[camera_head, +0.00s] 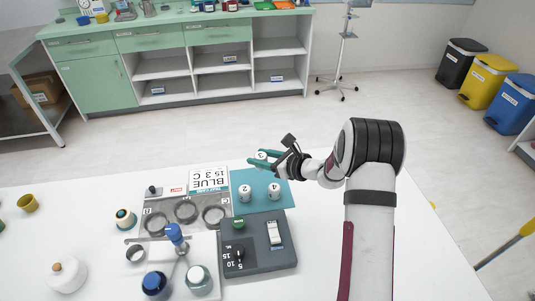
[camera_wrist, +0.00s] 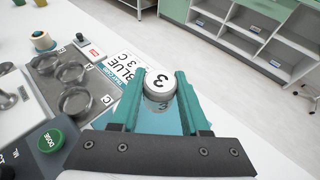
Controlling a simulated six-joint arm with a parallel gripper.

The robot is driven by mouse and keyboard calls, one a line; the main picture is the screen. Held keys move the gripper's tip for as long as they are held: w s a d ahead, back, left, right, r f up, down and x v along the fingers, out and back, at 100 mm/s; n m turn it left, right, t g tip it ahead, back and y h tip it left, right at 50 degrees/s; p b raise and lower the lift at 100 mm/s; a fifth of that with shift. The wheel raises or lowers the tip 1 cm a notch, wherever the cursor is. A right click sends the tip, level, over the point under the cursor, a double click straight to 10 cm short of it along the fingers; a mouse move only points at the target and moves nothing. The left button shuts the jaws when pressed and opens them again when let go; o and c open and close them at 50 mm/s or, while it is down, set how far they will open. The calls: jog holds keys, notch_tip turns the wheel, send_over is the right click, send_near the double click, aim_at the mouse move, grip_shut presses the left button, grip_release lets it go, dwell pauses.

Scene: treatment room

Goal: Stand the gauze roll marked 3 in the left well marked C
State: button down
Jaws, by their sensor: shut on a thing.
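The white gauze roll marked 3 (camera_head: 261,155) is clamped between the teal fingers of my gripper (camera_head: 260,161), above the table's far edge. In the wrist view the roll (camera_wrist: 159,86) sits between the fingertips (camera_wrist: 159,92), its numbered end towards the camera. A grey tray (camera_head: 176,232) holds three round wells. The label by the well nearest my gripper in the wrist view (camera_wrist: 75,100) appears to read C; this well is rightmost in the head view (camera_head: 214,217). It looks empty. My gripper is beyond and to the right of it.
Rolls marked 2 (camera_head: 244,194) and 4 (camera_head: 274,191) stand on the teal mat (camera_head: 286,201). A dark dosing device (camera_head: 262,258), a blue-topped item (camera_head: 175,235) and jars (camera_head: 199,279) crowd the front.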

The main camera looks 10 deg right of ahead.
jog(key=s+a+f+n+g+y, duration=0.1)
jog(key=s+a+n+g+y, duration=0.15)
jog(key=a, duration=0.55)
jog(key=n+g+y, duration=0.2)
jog(key=n+g, duration=0.3)
send_over(215, 216)
notch_tip(215, 216, down, 6)
jog(key=shift+s+a+f, duration=0.1)
jog(key=shift+a+f, duration=0.05)
jog(key=shift+f, duration=0.75)
jog(key=shift+f, duration=0.5)
jog(key=c, duration=0.7)
grip_release()
jog(key=shift+v, duration=5.6)
